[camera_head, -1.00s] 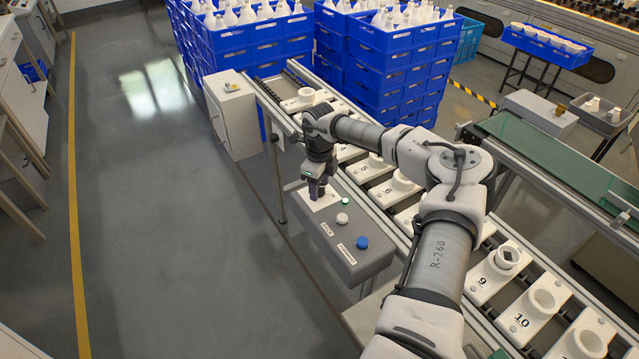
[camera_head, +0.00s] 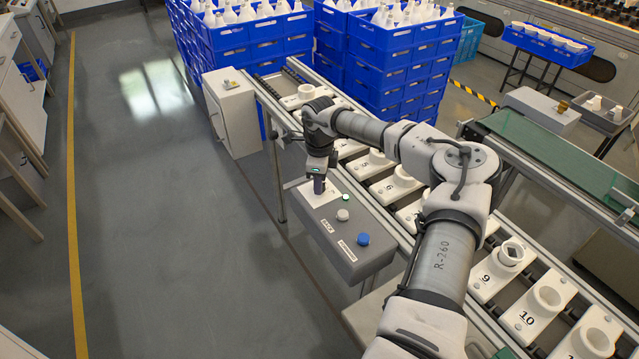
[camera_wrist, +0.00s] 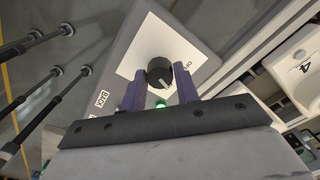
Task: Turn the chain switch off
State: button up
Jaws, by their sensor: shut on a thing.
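The chain switch is a round black knob (camera_wrist: 160,70) on a white plate (camera_wrist: 135,62) of a grey control box (camera_head: 362,262). In the wrist view a pale mark shows on the knob, and small lettering stands on the plate beside it, too blurred to read surely. My gripper (camera_wrist: 160,76) has its two purple fingers on either side of the knob and is shut on it. In the head view my gripper (camera_head: 319,188) points down at the plate and hides the knob.
A lit green button (camera_head: 346,198), a white button (camera_head: 342,215) and a blue button (camera_head: 363,239) stand on the same box. A conveyor with white numbered holders (camera_head: 497,273) runs behind it. Blue crates (camera_head: 395,75) are stacked beyond. The floor at left is clear.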

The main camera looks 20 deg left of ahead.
jog(key=n+b, duration=0.2)
jog(key=n, duration=0.3)
jog(key=shift+n, duration=0.3)
jog(key=n+b, duration=0.1)
jog(key=n, duration=0.3)
jog(key=shift+n+b, duration=0.3)
jog(key=o, duration=1)
jog(key=shift+c, duration=0.2)
jog(key=shift+r, duration=0.15)
notch_tip(320, 180, up, 14)
jog(key=b, duration=0.2)
jog(key=shift+f, duration=0.25)
